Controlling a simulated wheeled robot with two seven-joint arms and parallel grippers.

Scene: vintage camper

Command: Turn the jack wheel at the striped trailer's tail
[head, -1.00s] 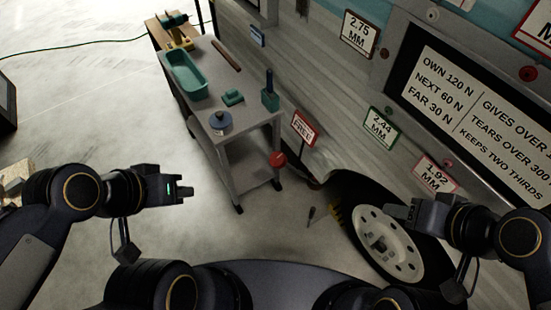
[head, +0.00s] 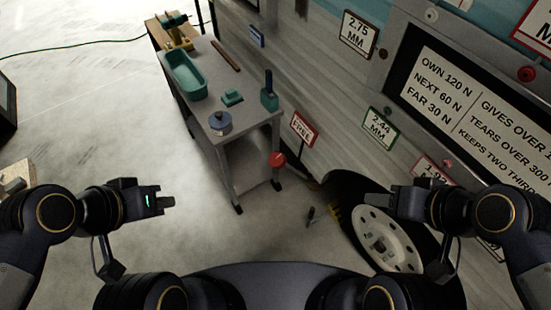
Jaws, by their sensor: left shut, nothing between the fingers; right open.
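The trailer's grey planked side (head: 320,80) runs along the right. A pale road wheel (head: 372,238) in a dark tyre sits low in its arch. A red round knob (head: 277,160) shows low on the trailer side by the cart, under a red-framed FREE sign (head: 303,128). I cannot tell whether it is the jack wheel. My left gripper (head: 170,203) is shut and empty over the floor, left of the cart and apart from it. My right gripper (head: 396,197) is open and empty, in front of the tyre's upper part in the picture.
A sign board (head: 470,110) fills the upper right. The pale floor (head: 90,100) at left is open, with a cable across its back.

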